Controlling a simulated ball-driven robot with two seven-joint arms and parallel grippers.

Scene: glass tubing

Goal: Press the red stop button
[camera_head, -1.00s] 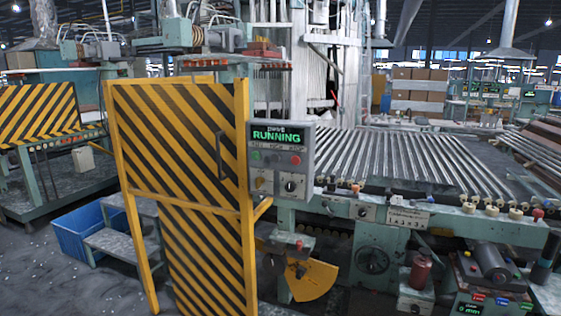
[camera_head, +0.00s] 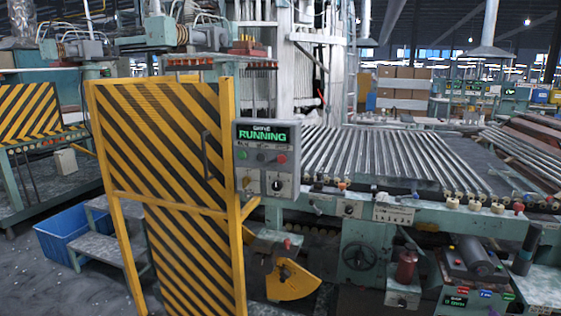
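The red stop button (camera_head: 282,159) sits at the right of a row of buttons on a grey control panel (camera_head: 267,190). A green button (camera_head: 242,155) is at the left of that row and a dark one lies between them. The panel's screen (camera_head: 263,136) reads "RUNNING" in green. The panel stands at the right edge of a yellow-and-black striped gate. Neither of my grippers shows in the head view.
The striped gate (camera_head: 170,150) with a dark handle stands left of the panel. The roller bed (camera_head: 390,155) of the machine runs to the right. A blue bin (camera_head: 68,232) and grey steps are on the floor at left. A yellow guard (camera_head: 292,281) juts out low.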

